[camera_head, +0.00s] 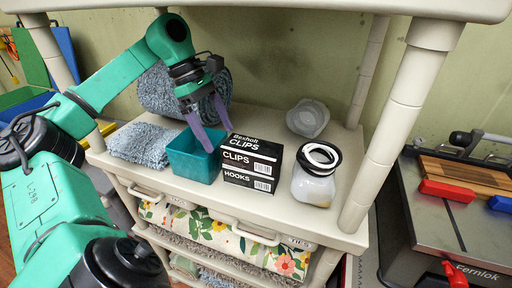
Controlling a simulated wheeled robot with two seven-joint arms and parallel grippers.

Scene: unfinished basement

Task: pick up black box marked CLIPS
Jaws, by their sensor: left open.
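The fingers hang over the teal bin just left of the box, and the right finger reaches close to the box's left end. I cannot tell whether that finger touches the box. My right gripper is not in view.
A teal bin (191,164) stands directly left of the boxes and a white jar with a black-rimmed lid (314,180) directly right. A clear container (308,118) is behind. Grey towels (146,144) lie at left. A shelf post (390,125) stands right, with the upper shelf (300,6) overhead.

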